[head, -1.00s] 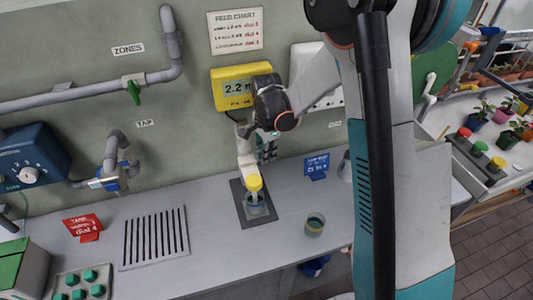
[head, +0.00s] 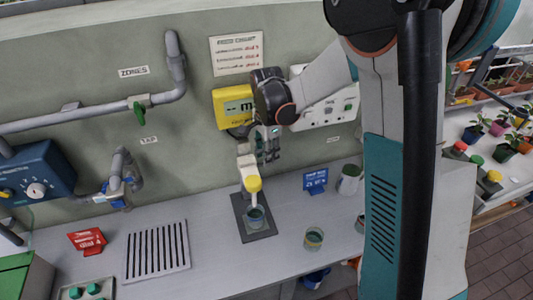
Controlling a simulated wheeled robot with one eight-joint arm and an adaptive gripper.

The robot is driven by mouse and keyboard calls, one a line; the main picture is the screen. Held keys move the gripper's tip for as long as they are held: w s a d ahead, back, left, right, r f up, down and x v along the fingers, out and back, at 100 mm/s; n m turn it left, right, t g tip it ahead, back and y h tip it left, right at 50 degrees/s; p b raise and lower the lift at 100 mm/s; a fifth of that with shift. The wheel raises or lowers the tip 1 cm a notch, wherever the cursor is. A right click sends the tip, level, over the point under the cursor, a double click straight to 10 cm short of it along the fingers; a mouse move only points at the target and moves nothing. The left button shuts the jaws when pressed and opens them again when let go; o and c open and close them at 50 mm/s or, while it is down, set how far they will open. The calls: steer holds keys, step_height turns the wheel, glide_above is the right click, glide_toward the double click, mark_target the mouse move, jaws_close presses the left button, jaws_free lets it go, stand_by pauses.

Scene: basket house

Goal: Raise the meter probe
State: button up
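The meter probe (head: 253,184) has a yellow top and a pale thin shaft below it. It stands above a small cup of dark liquid (head: 257,217) on a dark square mat (head: 262,236). My gripper (head: 251,176) reaches down from the upper right and is at the yellow top. The fingers are small and partly hidden, but the probe has risen with them, so they appear shut on it. The shaft's lower end is at the cup; I cannot tell whether it clears the liquid. The yellow meter (head: 231,107) on the wall is partly covered by my wrist.
A second small cup (head: 313,239) stands to the right, with a blue card (head: 315,181) behind it. A red card (head: 87,240) and a slotted drain grille (head: 157,251) lie left. Pipes and a blue dial box (head: 37,165) line the wall. Bare counter lies between grille and mat.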

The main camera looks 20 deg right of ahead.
steer(key=shift+w+f, duration=0.1)
steer(key=shift+w, duration=0.05)
step_height(320, 180, up, 12)
stand_by(0.6)
stand_by(0.3)
steer(key=s+f+n+t+b, duration=0.2)
steer(key=s+f+n+b, duration=0.1)
steer(key=s, duration=0.4)
steer(key=s+f+n+t+b, duration=0.2)
steer(key=s+f+n+b, duration=0.2)
steer(key=s+n+b, duration=0.2)
steer(key=s+f+n+t+b, duration=0.3)
steer(key=s+n+b, duration=0.2)
steer(key=s, duration=0.5)
steer(key=shift+s+d+f+n, duration=0.15)
steer(key=shift+d+f+n, duration=0.15)
steer(key=shift+n, duration=0.6)
